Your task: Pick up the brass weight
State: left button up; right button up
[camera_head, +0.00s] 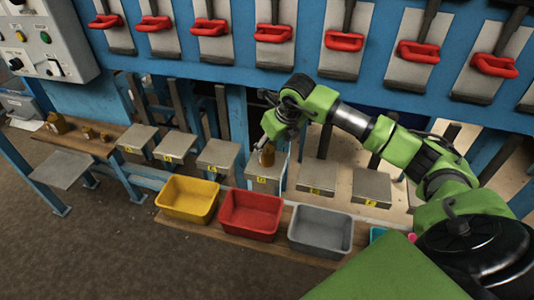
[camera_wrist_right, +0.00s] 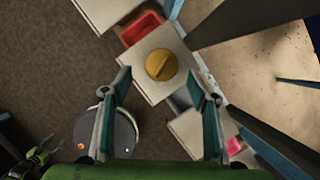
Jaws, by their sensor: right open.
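The brass weight (camera_head: 266,157) stands on a grey metal plate (camera_head: 262,174) in the middle of the row. In the right wrist view the weight (camera_wrist_right: 161,64) is a round, yellow-brown piece with a raised bar across its top. My right gripper (camera_head: 268,137) is just above it in the head view. In the wrist view its open fingers (camera_wrist_right: 159,84) are spread to either side below the weight in the picture, with nothing between them. My left gripper is not seen in the head view. A green and black part at the wrist view's lower left is unclear.
Yellow (camera_head: 187,199), red (camera_head: 250,214) and grey (camera_head: 320,230) bins stand on a wooden shelf in front of the plates. Several smaller brass-coloured pieces (camera_head: 88,132) sit on a wooden board at left. A blue frame with red handles (camera_head: 273,33) rises behind.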

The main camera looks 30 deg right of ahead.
aim_at(268, 146)
jog(key=p+x, duration=0.1)
jog(key=x, duration=0.2)
jog(key=shift+w+p, duration=0.4)
jog(key=shift+w+f, duration=0.2)
jog(key=shift+f, duration=0.4)
grip_shut()
jog(key=shift+w+r, duration=0.1)
jog(key=shift+r, duration=0.1)
jog(key=shift+d, duration=0.1)
